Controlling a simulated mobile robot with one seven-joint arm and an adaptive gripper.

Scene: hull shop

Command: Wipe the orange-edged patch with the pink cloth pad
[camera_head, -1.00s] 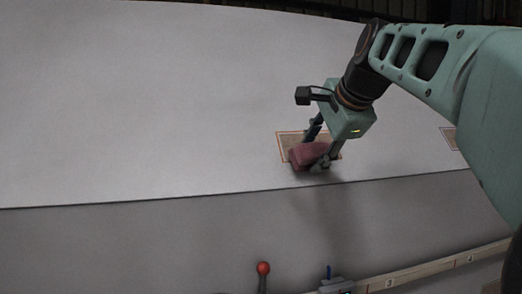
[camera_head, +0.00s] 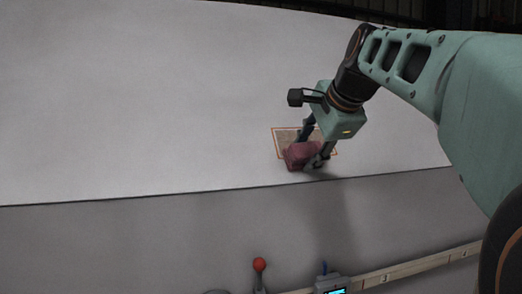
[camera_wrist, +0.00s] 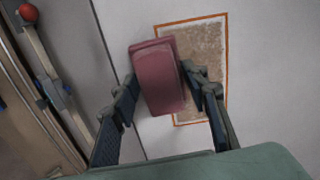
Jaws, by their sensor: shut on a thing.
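The pink cloth pad (camera_head: 298,156) is a dull red-pink block; it also shows in the wrist view (camera_wrist: 157,78). My gripper (camera_head: 308,155) is shut on it, with a finger on each side in the wrist view (camera_wrist: 167,88). The patch (camera_head: 283,136) is a brown speckled rectangle with an orange edge on the pale hull panel. In the wrist view the patch (camera_wrist: 204,60) is partly hidden by the pad and the right finger. The pad overlaps the patch's lower border in the head view. I cannot tell whether the pad touches the surface.
The pale panel (camera_head: 130,100) is broad and clear to the left. A seam runs below the patch, with a grey lower panel (camera_head: 130,245) under it. A red-knobbed lever (camera_head: 259,265), a small box with a lit display (camera_head: 332,285) and a numbered strip (camera_head: 415,265) lie lower.

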